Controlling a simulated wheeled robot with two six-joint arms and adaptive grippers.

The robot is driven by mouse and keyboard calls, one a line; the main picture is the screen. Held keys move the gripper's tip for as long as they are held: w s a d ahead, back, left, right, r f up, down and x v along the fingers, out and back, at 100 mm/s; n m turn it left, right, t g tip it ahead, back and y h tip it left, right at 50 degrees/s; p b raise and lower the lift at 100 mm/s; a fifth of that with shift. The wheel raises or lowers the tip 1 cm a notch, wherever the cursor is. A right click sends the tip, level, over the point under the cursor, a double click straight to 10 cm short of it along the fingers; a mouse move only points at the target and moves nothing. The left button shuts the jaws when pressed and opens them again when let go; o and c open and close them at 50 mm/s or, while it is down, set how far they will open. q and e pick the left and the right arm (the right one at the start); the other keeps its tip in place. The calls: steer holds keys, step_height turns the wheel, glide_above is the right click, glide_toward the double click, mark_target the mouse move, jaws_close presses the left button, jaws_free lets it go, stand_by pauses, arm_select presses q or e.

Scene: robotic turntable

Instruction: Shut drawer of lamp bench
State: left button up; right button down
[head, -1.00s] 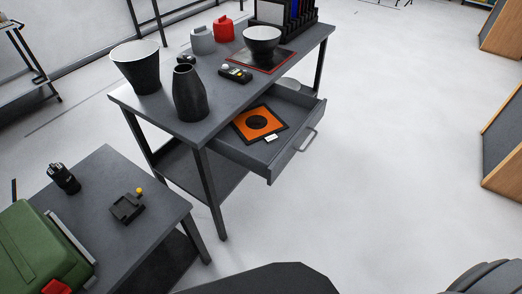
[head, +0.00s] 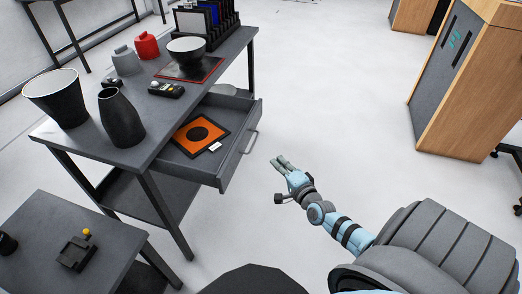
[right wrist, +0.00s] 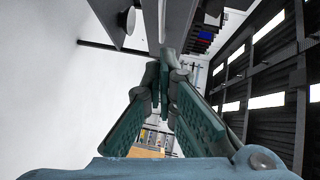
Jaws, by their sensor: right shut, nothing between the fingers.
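The lamp bench (head: 150,140) is a dark grey table at the left of the head view. Its drawer (head: 238,155) is pulled out on the right side, with a bar handle (head: 251,141) on its front. An orange card with a black disc (head: 200,133) and a pale round thing lie in the drawer. My right gripper (head: 281,162) is to the right of the drawer front, apart from it in the picture, and nothing shows in it. In the right wrist view its fingers (right wrist: 165,62) meet at the tips. My left gripper is not in view.
A vase (head: 120,120), a white-lined pot (head: 58,97) and a bowl (head: 186,51) stand on the bench top. A lower side table (head: 100,225) is at the front left. Floor right of the drawer is clear up to wooden cabinets (head: 465,90).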

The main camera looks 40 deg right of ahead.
steer(key=w+a+f+b, duration=0.1)
steer(key=w+b, duration=0.1)
steer(key=w, duration=0.6)
steer(key=shift+a+f+b, duration=0.15)
steer(key=shift+f+b, duration=0.2)
steer(key=shift+b, duration=0.05)
steer(key=shift+w, duration=0.15)
